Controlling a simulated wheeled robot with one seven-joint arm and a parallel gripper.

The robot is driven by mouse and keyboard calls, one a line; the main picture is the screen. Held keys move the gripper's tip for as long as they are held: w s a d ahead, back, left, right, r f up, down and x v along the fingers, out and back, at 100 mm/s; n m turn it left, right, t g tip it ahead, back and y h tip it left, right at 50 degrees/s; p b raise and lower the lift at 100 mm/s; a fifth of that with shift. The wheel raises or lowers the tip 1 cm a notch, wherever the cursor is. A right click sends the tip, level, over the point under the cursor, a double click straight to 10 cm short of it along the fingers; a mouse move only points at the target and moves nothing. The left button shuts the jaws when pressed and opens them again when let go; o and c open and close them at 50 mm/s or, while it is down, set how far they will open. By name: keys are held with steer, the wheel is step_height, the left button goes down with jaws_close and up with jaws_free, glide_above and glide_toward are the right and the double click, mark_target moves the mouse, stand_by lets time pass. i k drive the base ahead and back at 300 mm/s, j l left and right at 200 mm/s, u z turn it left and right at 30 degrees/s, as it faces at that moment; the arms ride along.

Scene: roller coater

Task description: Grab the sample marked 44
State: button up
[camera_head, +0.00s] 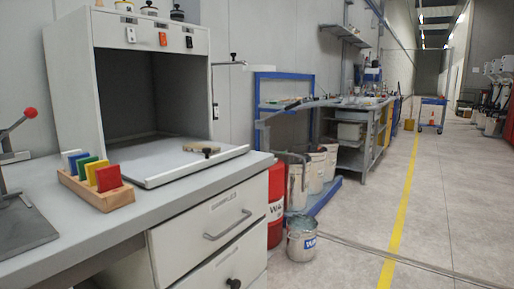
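Several coloured sample plates stand upright in a wooden rack on the grey worktop at the left. From left to right I see a white or blue one at the back, a green plate (88,168), a yellow plate (97,172) and a red-orange plate (108,177) nearest the front. The wooden rack (112,200) has slots along its top. No number 44 can be read on any plate at this size. My gripper is not in view.
A grey cabinet booth (62,95) stands behind the rack. A lever with a red knob (30,113) is at the left edge. Drawers marked SAMPLES (215,215) are below the worktop (150,205). A red drum (276,205) and a bucket (301,243) stand on the floor.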

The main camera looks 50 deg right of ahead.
mark_target(194, 147)
steer(key=l+z, duration=0.1)
steer(key=z, duration=0.8)
